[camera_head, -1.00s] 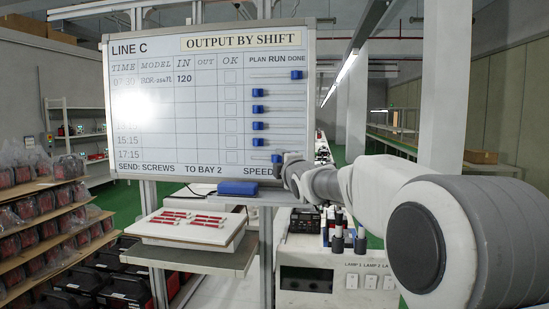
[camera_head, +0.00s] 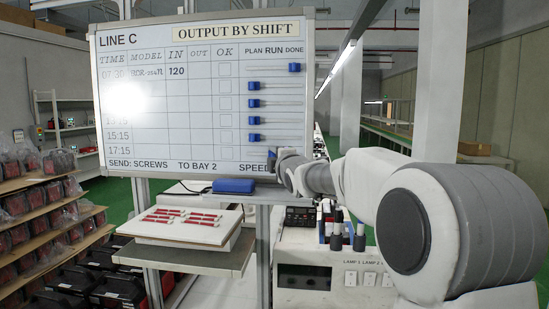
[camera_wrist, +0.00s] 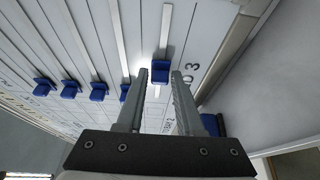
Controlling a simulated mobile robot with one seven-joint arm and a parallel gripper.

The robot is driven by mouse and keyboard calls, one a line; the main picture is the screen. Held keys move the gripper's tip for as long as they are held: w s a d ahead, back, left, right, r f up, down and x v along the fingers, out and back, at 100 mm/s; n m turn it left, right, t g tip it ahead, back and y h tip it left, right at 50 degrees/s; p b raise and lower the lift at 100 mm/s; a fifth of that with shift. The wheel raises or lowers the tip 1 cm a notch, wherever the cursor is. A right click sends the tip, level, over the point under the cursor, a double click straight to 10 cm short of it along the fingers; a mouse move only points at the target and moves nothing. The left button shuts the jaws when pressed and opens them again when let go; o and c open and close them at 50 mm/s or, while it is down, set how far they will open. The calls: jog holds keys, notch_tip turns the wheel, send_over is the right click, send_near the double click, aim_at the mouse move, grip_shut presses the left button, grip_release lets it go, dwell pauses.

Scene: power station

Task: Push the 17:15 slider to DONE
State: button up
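The OUTPUT BY SHIFT board (camera_head: 165,110) stands ahead, with the 17:15 row lowest. In the wrist view the 17:15 slider (camera_wrist: 160,72) is a small blue block partway along its track, clear of the PLAN end. The rail continues beyond it toward the DONE side. My gripper (camera_wrist: 160,74) has its two fingers apart, one on either side of the slider, with visible gaps; I cannot tell whether either touches. In the head view my gripper (camera_head: 277,163) is at the lower right of the board and largely hides this slider.
The 07:30 slider (camera_head: 294,68) stands at DONE. Several other blue sliders, such as the 15:15 one (camera_head: 254,137), sit at PLAN. A blue eraser (camera_head: 234,186) lies below the board. A control box (camera_head: 335,265) with lamp switches stands below my arm.

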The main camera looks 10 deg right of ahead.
grip_shut()
dwell(1.1)
